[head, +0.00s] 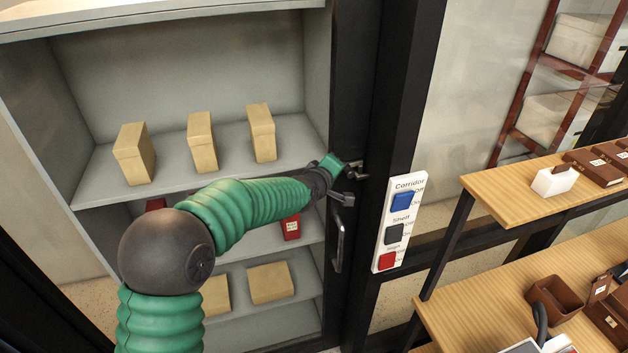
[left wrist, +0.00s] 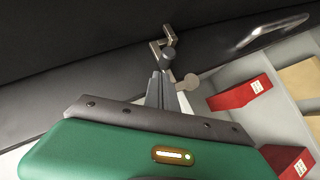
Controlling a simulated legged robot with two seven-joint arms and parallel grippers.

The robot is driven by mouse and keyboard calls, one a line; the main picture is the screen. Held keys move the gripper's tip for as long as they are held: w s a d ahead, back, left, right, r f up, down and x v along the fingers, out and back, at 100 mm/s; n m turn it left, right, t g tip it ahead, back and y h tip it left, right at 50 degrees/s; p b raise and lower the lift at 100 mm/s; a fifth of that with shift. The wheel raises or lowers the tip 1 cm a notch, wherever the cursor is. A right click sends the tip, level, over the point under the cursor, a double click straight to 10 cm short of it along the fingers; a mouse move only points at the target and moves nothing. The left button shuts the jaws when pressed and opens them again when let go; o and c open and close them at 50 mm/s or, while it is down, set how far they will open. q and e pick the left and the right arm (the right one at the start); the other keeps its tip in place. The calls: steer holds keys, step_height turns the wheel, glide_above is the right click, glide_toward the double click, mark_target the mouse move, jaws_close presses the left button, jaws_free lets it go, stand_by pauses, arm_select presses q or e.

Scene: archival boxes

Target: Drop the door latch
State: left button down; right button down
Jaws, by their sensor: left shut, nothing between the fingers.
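The door latch (head: 356,170) is a small metal piece on the dark door frame, above the vertical door handle (head: 339,240). In the left wrist view the latch (left wrist: 163,43) shows as a bracket with a dark round knob just beyond the fingertips. My left gripper (head: 345,185) is at the latch, its fingers shut with nothing between them. In the left wrist view the gripper (left wrist: 163,82) points at the knob; I cannot tell whether they touch. The handle (left wrist: 272,33) also shows there. My right gripper is in neither view.
The cabinet shelves (head: 180,173) hold several tan boxes (head: 201,142) and red boxes (head: 291,227). A white switch panel (head: 399,222) with blue, black and red switches is right of the door. Wooden shelves (head: 510,185) with brown boxes stand at the right.

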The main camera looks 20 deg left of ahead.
mark_target(348, 169)
arm_select(q)
steer(key=shift+w+d+f+b, duration=0.1)
steer(key=shift+w+d+b, duration=0.2)
steer(key=shift+d, duration=0.3)
steer(key=shift+w+d+f+b, duration=0.1)
steer(key=shift+w+d+b, duration=0.1)
steer(key=shift+d+b, duration=0.3)
steer(key=shift+w+d, duration=0.2)
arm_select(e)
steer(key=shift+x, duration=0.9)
arm_select(q)
steer(key=shift+d, duration=0.1)
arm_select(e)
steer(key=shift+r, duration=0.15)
